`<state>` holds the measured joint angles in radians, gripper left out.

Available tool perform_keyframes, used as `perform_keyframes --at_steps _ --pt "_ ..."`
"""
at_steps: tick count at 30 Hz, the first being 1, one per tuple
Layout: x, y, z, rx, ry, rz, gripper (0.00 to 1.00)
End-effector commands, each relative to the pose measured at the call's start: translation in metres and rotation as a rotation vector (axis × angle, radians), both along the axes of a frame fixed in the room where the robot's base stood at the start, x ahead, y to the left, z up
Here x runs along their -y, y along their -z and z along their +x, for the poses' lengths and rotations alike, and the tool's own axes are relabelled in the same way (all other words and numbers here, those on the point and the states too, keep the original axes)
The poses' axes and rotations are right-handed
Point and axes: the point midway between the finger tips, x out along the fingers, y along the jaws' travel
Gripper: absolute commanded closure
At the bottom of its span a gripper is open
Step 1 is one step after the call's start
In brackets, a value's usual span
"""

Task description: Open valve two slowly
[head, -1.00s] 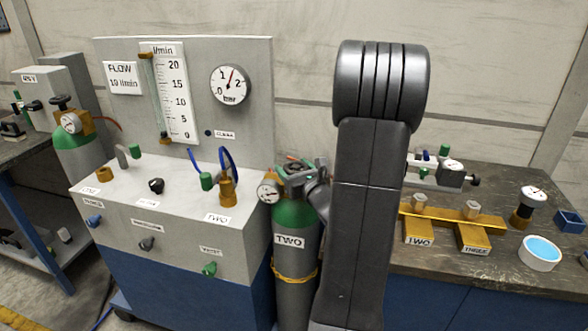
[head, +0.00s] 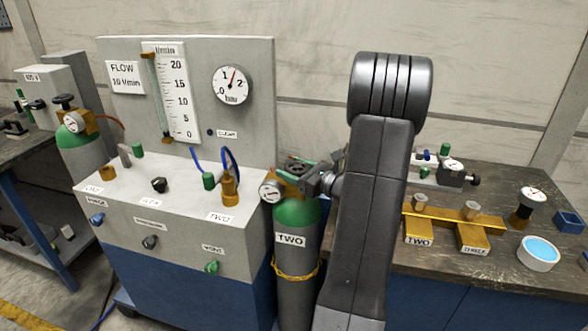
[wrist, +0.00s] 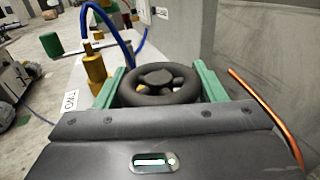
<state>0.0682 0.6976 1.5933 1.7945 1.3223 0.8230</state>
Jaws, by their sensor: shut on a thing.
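The green-shouldered grey cylinder labelled TWO (head: 296,262) stands upright right of the white panel cabinet. Its valve has a black handwheel, seen in the wrist view (wrist: 160,84) between the two green fingers. My gripper (head: 300,168) reaches the valve top from the right and is shut on the handwheel, one finger on each side of the rim. A small round gauge (head: 270,191) sits at the valve's left. In the head view my gripper partly hides the wheel.
The cabinet (head: 180,225) carries knobs, brass fittings and a blue hose close to the left. A flow tube (head: 158,95) and bar dial (head: 233,85) are on its upright panel. The workbench (head: 480,270) holds brass parts at right. An orange pipe (wrist: 265,110) runs right of my gripper.

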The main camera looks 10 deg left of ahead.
Motion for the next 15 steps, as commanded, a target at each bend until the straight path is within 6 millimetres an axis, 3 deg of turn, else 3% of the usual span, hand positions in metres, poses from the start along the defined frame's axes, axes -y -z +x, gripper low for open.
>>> perform_keyframes --at_steps 1,2,5,15 --pt "-0.0001 -0.0006 0.0001 0.0 0.001 0.001 0.59" --pt "-0.0001 -0.0006 0.0001 0.0 0.001 0.001 0.34" --pt "-0.0001 -0.0005 0.0001 0.0 0.001 0.001 0.15" --pt "0.0024 -0.0001 -0.0008 0.0 0.002 0.001 0.14"
